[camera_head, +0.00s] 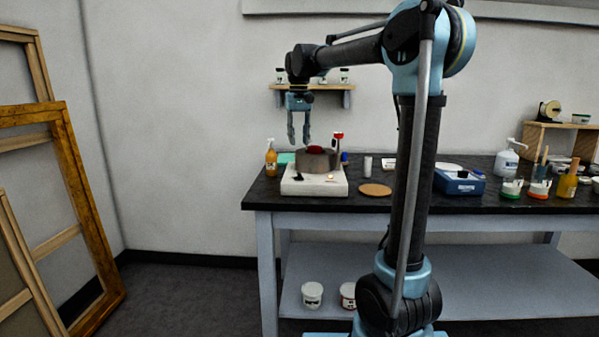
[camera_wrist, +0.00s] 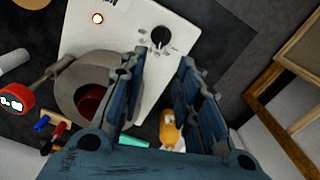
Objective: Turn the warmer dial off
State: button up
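The warmer (camera_head: 314,188) is a white box near the left end of the black bench top. Its black dial (camera_wrist: 160,37) shows in the wrist view with a light pointer mark and small markings around it; I cannot read its setting. In the head view the dial (camera_head: 298,177) is at the front left of the warmer's top. A grey pot (camera_wrist: 75,85) with red contents sits on the warmer. My gripper (camera_head: 298,141) is open and empty, pointing down above the warmer, apart from the dial.
An orange spray bottle (camera_head: 271,158) stands left of the warmer. A round cork mat (camera_head: 375,190) and blue box (camera_head: 459,182) are to the right. A shelf (camera_head: 330,88) hangs behind my gripper.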

aim_at(299, 176)
notch_tip(299, 176, down, 12)
jog(key=shift+f, duration=0.1)
dwell(0.4)
jog(key=shift+c, duration=0.6)
jog(key=shift+d, duration=0.1)
grip_shut()
